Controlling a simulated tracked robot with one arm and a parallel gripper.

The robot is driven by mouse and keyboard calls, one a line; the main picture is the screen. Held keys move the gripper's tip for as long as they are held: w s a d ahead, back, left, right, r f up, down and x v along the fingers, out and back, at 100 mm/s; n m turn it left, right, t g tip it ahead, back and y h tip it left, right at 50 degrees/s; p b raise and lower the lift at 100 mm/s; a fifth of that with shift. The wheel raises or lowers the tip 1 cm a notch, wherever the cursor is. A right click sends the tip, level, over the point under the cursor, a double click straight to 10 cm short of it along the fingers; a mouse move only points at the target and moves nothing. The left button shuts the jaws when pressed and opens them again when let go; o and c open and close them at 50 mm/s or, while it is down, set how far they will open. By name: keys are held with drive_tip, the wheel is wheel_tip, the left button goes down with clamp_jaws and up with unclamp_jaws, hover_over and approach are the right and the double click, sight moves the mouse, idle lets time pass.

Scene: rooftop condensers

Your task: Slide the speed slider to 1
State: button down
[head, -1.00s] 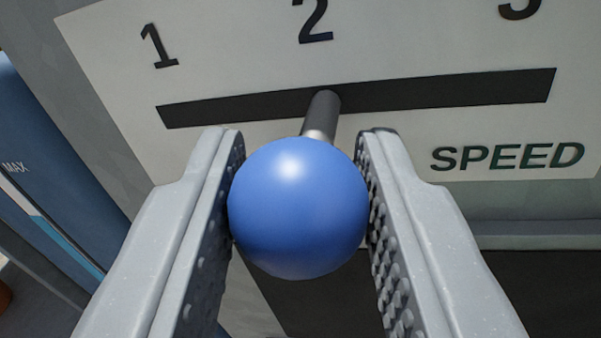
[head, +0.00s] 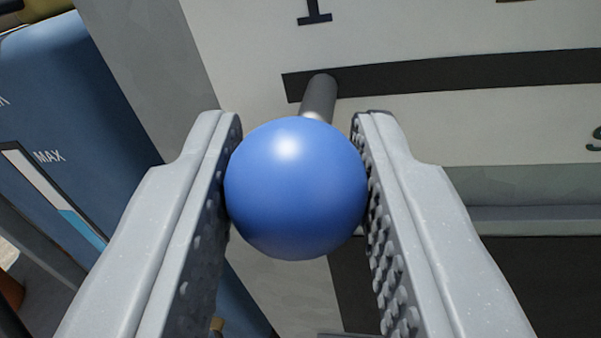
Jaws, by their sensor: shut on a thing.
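The speed slider's blue ball knob (head: 296,188) is between the two grey fingers of my gripper (head: 297,185), which is shut on it. Its grey stem (head: 319,97) runs from the knob into the dark slot (head: 450,73) on the pale panel (head: 480,125). The stem stands near the left end of the slot, below the numeral 1 (head: 314,12), which is partly cut off by the top edge. The SPEED label is mostly out of view at the right edge.
A blue unit (head: 80,90) with a MAX mark and a level gauge (head: 50,195) stands to the left of the panel. A grey ledge (head: 540,215) runs below the panel, with a dark area under it.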

drive_tip(key=shift+a, duration=0.25)
drive_tip(key=c, duration=1.1)
unclamp_jaws()
drive_tip(key=shift+c, duration=0.2)
drive_tip(key=p+v, duration=0.2)
drive_tip(key=v, duration=1.1)
drive_tip(key=shift+s, duration=0.35)
drive_tip(key=shift+w+f, duration=0.1)
